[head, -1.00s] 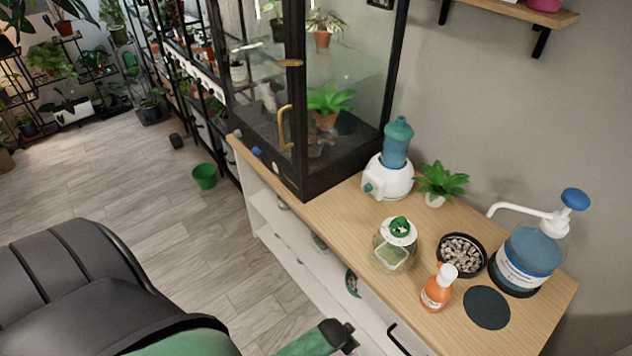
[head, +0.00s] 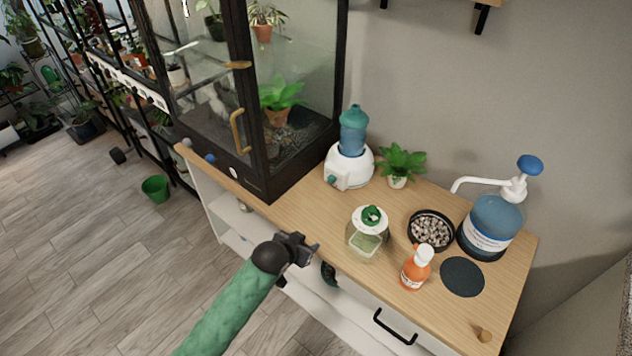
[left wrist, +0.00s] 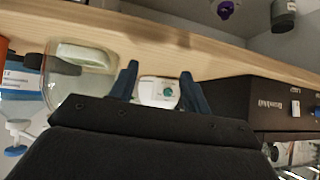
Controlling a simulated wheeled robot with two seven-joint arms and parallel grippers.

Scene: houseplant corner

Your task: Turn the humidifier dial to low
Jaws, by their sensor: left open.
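The humidifier (head: 349,168) is a white rounded base with a blue tank on top. It stands upright on the wooden cabinet top by the glass case. Its teal dial (head: 332,180) is on the front, low to the left; its setting is too small to read. In the left wrist view the white humidifier (left wrist: 150,88) and teal dial (left wrist: 168,92) show between the fingers. My left gripper (head: 308,248) is open and empty in front of the cabinet edge, apart from the humidifier; its fingers also show in the left wrist view (left wrist: 159,75). My right gripper is out of view.
A glass jar with a green-knobbed lid (head: 368,232) stands right of the left gripper. An orange bottle (head: 415,270), a pebble bowl (head: 431,230), a pump bottle (head: 490,228) and a small plant (head: 400,164) share the cabinet top (head: 300,205). The black-framed glass case (head: 258,165) stands left of the humidifier.

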